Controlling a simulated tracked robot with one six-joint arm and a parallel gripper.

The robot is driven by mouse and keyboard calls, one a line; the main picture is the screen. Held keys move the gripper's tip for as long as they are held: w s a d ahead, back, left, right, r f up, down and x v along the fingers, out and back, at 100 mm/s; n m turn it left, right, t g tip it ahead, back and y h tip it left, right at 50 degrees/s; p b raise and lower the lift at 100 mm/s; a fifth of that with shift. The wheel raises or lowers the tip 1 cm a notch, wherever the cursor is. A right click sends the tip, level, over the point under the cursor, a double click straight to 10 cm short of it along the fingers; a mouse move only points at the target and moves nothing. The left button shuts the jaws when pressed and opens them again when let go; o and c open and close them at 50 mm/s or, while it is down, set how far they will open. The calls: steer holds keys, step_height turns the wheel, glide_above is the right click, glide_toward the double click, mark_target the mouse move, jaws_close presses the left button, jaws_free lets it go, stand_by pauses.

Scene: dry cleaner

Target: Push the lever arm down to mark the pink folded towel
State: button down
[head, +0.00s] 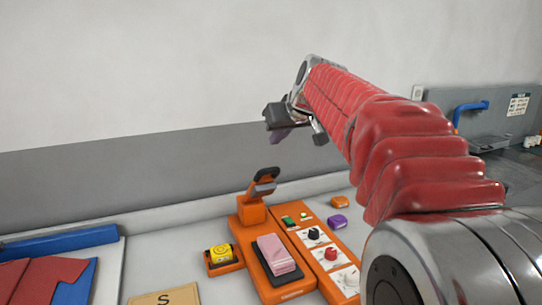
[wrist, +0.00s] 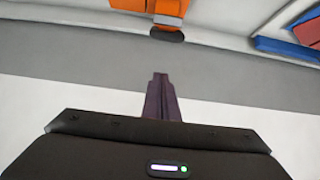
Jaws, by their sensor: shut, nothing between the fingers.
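The pink folded towel (head: 276,253) lies on the dark pad of an orange press (head: 250,213) on the counter. The lever arm (head: 264,182) of the press is raised and tilted above the back of the towel. Its orange and dark parts also show at the top of the wrist view (wrist: 168,20). My gripper (head: 277,136) is above and behind the lever arm, apart from it, in front of the wall. In the wrist view its fingers (wrist: 161,82) are together with nothing between them.
A yellow roll (head: 220,253) sits in an orange holder left of the press. A control panel with knobs (head: 331,254) stands to its right. A purple block (head: 338,222) and an orange block (head: 340,202) lie beyond. A red garment (head: 40,278) and an "S" card (head: 165,298) are at left.

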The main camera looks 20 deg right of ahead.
steer(key=x, duration=1)
steer(key=shift+s+f, duration=0.5)
steer(key=shift+s, duration=0.4)
steer(key=shift+s+f, duration=0.5)
steer(key=shift+s, duration=0.35)
steer(key=shift+a, duration=0.15)
steer(key=shift+s+f, duration=0.1)
